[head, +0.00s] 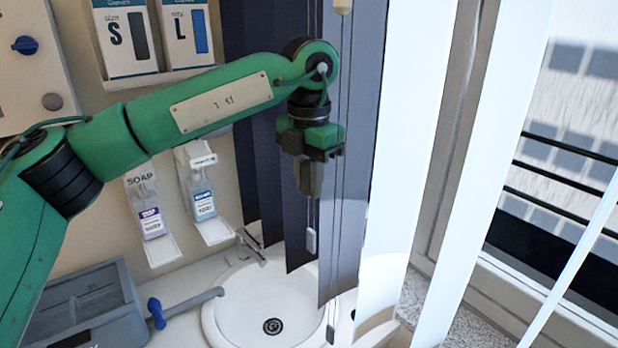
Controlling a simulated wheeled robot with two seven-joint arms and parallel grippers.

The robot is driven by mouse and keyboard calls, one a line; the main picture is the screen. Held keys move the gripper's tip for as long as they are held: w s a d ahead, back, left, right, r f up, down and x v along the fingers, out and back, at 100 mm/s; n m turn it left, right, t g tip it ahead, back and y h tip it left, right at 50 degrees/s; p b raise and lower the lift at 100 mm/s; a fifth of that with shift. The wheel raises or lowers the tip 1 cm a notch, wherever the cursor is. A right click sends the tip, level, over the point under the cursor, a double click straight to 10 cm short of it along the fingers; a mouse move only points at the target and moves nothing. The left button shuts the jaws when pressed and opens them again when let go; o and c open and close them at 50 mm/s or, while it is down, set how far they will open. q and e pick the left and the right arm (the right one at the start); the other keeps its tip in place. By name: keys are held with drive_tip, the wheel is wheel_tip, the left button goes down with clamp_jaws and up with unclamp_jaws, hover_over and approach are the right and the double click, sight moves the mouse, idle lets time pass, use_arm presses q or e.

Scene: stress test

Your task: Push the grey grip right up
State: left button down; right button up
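A small light grey grip (312,241) hangs low on a thin cord in front of the dark blind slats, above the sink. My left gripper (309,193) points down just above the grey grip, with a short gap between its fingertips and the grip. The cord shows between the fingertips and the grip; whether the fingers touch the cord is unclear. The fingers look close together, but their opening is not clear from this angle. A beige knob (343,6) hangs on another cord at the top edge. My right gripper is not in view.
Vertical blind slats (400,150) hang beside the window at right. Below are a round white sink (235,306) and a tap with a blue handle (156,313). Soap bottles (147,205) and glove boxes (127,38) are on the wall. A grey tray (120,300) stands lower left.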

use_arm(q)
wheel_tip(320, 180, up, 13)
drive_tip(key=p, duration=0.4)
drive_tip(key=shift+f+p, duration=0.1)
drive_tip(key=shift+p, duration=0.25)
drive_tip(key=c, duration=1.2)
unclamp_jaws()
drive_tip(key=shift+c, duration=0.2)
